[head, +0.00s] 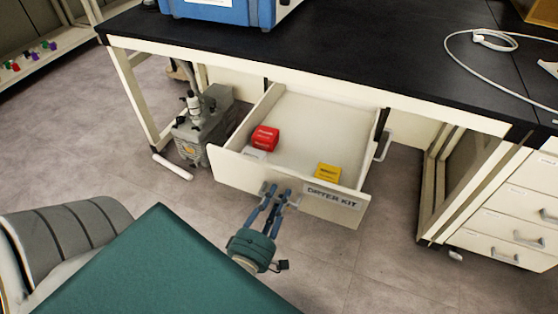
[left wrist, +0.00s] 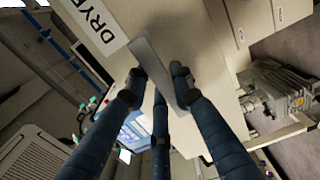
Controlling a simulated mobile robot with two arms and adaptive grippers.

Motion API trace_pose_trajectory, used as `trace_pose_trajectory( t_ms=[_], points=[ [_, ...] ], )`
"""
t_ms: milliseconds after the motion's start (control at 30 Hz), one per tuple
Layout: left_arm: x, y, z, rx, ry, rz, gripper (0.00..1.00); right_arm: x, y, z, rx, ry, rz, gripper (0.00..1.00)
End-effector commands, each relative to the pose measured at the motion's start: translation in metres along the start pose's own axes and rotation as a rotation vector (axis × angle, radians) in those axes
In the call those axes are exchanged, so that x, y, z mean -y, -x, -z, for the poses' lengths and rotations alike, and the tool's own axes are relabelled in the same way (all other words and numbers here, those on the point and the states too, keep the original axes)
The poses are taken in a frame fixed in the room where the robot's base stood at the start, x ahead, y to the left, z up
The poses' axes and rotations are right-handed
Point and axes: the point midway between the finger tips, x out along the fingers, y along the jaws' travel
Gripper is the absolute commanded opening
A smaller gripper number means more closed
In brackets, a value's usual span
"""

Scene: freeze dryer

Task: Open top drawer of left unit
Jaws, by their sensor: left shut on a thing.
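The top drawer (head: 311,137) of the left unit is pulled well out from under the black bench. Its front carries a label (head: 331,198) reading "DRYER KIT". Inside lie a red box (head: 265,138), a yellow box (head: 327,173) and a small white item (head: 254,154). My left gripper (head: 276,196) is at the drawer front, shut on the grey handle. In the left wrist view the handle (left wrist: 158,70) runs between the fingers, and part of the label (left wrist: 98,24) shows. My right gripper is in neither view.
The black bench top (head: 330,60) spans above the drawer, with a blue machine (head: 217,10) on it. A grey pump (head: 200,125) stands on the floor left of the drawer. Another drawer unit (head: 510,215) is at the right. The floor before the drawer is mostly clear.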

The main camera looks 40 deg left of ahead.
Motion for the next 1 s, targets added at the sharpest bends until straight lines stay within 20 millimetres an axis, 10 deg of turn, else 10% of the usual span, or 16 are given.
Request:
trace_pose_trajectory(
  t_ms=[167,200,300,667,1000],
  points=[
    [0.001,0.0,0.0,0.0,0.0,0.001,0.0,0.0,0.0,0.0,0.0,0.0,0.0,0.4],
    [0.001,0.0,0.0,0.0,0.0,0.001,0.25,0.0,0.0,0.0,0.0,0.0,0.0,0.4],
    [0.001,0.0,0.0,0.0,0.0,0.001,0.44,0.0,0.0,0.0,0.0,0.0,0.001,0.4],
    [0.001,0.004,0.0,0.001,-0.001,0.002,0.44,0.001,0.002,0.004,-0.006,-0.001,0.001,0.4],
    [0.002,0.068,0.0,0.002,-0.003,0.006,0.44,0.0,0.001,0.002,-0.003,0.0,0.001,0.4]
  ],
)
